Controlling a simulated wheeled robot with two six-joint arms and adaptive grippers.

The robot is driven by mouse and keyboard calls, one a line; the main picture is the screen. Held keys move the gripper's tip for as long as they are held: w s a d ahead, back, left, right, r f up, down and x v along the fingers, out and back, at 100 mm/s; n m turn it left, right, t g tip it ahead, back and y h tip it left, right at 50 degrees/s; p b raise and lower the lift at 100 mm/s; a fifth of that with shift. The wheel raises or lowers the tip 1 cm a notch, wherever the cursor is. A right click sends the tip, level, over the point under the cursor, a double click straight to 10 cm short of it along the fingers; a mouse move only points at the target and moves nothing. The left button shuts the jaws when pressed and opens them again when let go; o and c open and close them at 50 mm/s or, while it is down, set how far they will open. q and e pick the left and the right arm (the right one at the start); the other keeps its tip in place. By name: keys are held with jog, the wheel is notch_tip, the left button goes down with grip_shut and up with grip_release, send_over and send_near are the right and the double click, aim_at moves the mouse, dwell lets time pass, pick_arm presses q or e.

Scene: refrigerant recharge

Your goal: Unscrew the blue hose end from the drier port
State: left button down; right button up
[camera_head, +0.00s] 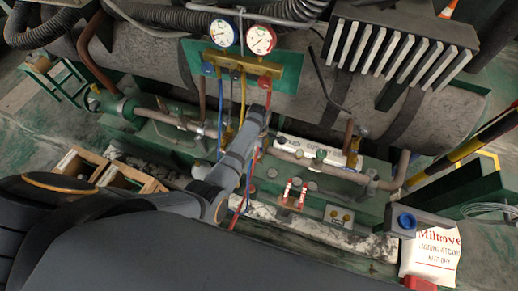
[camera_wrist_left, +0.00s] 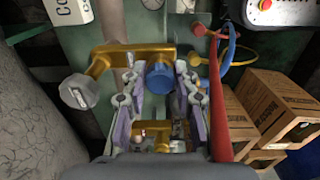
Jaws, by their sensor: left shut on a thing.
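In the left wrist view, the blue hose end (camera_wrist_left: 160,78) is a round blue knob against a brass fitting (camera_wrist_left: 128,54) with a grey hex cap at its left. My left gripper (camera_wrist_left: 157,86) has its two fingers on either side of the knob and is shut on it. The drier port is not clearly told apart from the brass fitting. In the head view, my grey left arm covers the gripper and the hose end. A thin blue hose (camera_head: 219,125) runs down from the gauges toward that arm. My right gripper is not in view.
Two gauges (camera_head: 240,36) stand on a green panel above the pipes. A red hose (camera_wrist_left: 218,95) runs close beside the left gripper. Wooden crates (camera_wrist_left: 272,108) stand at its right.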

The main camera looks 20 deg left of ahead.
pick_arm(q)
jog(key=shift+r+n+p, duration=0.1)
jog(key=shift+n+p, duration=0.25)
jog(key=shift+n, duration=0.25)
jog(key=shift+n+p, duration=0.3)
jog(key=shift+n, duration=0.9)
